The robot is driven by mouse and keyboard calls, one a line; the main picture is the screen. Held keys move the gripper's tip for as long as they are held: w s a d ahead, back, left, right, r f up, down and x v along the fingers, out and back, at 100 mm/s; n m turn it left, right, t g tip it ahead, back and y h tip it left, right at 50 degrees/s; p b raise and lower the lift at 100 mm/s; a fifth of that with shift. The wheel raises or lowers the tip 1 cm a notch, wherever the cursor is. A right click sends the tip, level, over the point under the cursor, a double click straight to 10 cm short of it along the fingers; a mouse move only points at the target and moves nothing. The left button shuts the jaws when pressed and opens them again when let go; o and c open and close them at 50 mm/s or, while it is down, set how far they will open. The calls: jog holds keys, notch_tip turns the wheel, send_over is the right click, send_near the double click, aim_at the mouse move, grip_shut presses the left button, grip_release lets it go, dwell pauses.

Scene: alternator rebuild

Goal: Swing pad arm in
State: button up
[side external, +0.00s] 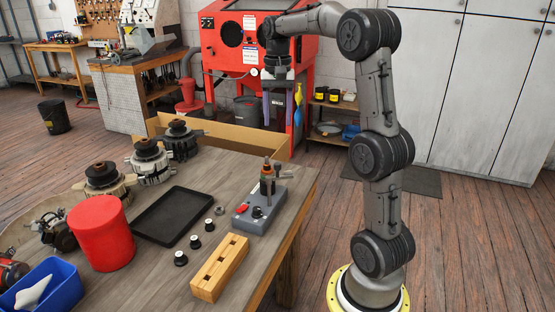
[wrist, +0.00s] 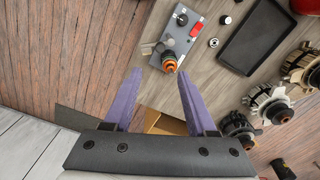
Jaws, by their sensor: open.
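A grey test box (side external: 258,212) with a red switch and black knobs stands near the right edge of the bench. A copper and orange upright part (side external: 267,178) is mounted at its far end. A small metal arm (side external: 284,174) sticks out beside that part, to the right; I take it for the pad arm. In the wrist view the box (wrist: 186,32), upright part (wrist: 169,64) and small arm (wrist: 149,47) lie beyond the fingertips. My gripper (side external: 277,118) is open and empty, high above and behind the box. Its purple fingers also show in the wrist view (wrist: 159,74), touching nothing.
A black tray (side external: 172,216), several alternator parts (side external: 105,180), a red tub (side external: 101,232) and a blue bin (side external: 42,285) stand left of the box. Black knobs (side external: 195,242) and a wooden block (side external: 219,267) lie in front. A cardboard box (side external: 220,134) sits behind the bench.

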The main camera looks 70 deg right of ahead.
aim_at(277, 163)
notch_tip(277, 163, down, 13)
jog(key=shift+f, duration=0.15)
dwell(0.4)
grip_shut()
dwell(1.3)
